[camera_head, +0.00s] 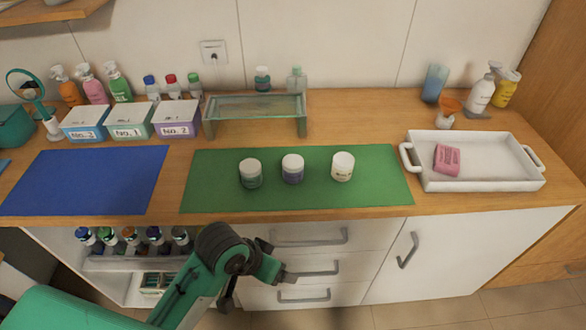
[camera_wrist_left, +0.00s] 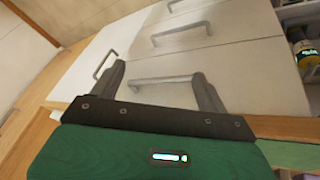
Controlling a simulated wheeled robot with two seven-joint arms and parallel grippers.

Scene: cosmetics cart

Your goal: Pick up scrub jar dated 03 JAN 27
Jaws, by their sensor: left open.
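Three white-lidded jars stand upright on the green mat (camera_head: 390,192): a left jar with a green body (camera_head: 250,175), a middle jar with a purple-blue body (camera_head: 292,170) and a right, mostly white jar (camera_head: 343,167). Their dates are too small to read, so I cannot tell which is dated 03 JAN 27. My left gripper (camera_head: 281,262) is in front of the counter, below the mat's front edge and away from the jars. In the left wrist view it (camera_wrist_left: 162,82) is open and empty, facing the drawers. My right gripper is not in view.
A glass riser (camera_head: 255,105) stands behind the mat. A white tray (camera_head: 487,182) with a pink item (camera_head: 447,159) is at right. Labelled boxes (camera_head: 131,121) stand at left, behind a blue mat (camera_head: 85,180). Drawers and handles lie below the counter edge.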

